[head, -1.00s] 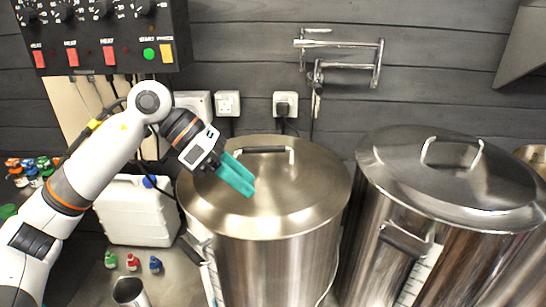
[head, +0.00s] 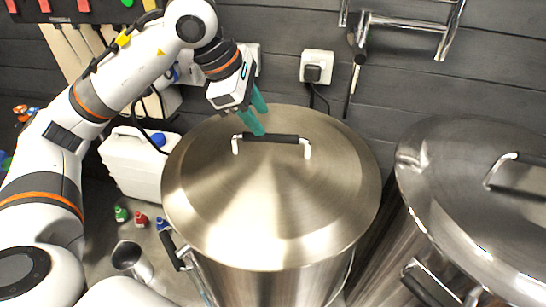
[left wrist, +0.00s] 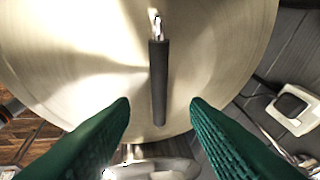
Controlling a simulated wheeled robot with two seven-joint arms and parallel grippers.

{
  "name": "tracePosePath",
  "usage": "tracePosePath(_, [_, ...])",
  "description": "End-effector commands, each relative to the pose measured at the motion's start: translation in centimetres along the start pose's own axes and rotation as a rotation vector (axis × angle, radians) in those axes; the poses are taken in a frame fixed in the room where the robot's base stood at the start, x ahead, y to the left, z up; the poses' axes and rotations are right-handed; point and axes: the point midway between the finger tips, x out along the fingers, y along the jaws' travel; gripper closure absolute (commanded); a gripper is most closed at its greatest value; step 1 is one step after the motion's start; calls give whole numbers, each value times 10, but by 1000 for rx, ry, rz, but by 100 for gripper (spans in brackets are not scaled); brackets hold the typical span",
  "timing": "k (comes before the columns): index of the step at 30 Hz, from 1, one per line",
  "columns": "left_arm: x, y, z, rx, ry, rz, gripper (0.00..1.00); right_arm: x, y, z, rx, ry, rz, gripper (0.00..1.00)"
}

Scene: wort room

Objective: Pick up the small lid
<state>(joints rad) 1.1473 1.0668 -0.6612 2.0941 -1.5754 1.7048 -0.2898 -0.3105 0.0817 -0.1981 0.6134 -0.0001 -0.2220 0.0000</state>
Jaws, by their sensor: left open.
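The small lid (head: 262,208) is a round brushed-steel lid on the left pot in the head view. It has a raised handle with a black grip (head: 271,138) and bright metal ends. My left gripper (head: 258,117) has teal fingers and is open above the lid's far side, by the handle's left end. In the left wrist view the fingers (left wrist: 160,112) spread to either side of the black handle, which also shows there (left wrist: 158,80). Whether the fingers reach down to handle height is unclear. My right gripper is not in view.
A larger steel lid (head: 480,180) covers the right pot. A white canister (head: 133,165), small bottles (head: 141,219) and a metal cup (head: 130,258) stand at left. A wall socket (head: 315,67) and a metal wall rack (head: 405,23) are behind.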

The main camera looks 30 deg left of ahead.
Motion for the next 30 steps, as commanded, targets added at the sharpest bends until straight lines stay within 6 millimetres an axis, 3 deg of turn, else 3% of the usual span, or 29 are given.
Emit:
tracePosePath(10, [32, 1, 0, -2, -1, 5, 58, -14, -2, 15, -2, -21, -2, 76])
tracePosePath(18, [70, 2, 1, 0, 2, 4, 58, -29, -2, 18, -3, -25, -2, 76])
tracePosePath(26, [75, 2, 2, 0, 2, 0, 58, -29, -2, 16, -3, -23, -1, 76])
tracePosePath(30, [75, 2, 2, 0, 2, 0, 76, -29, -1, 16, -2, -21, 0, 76])
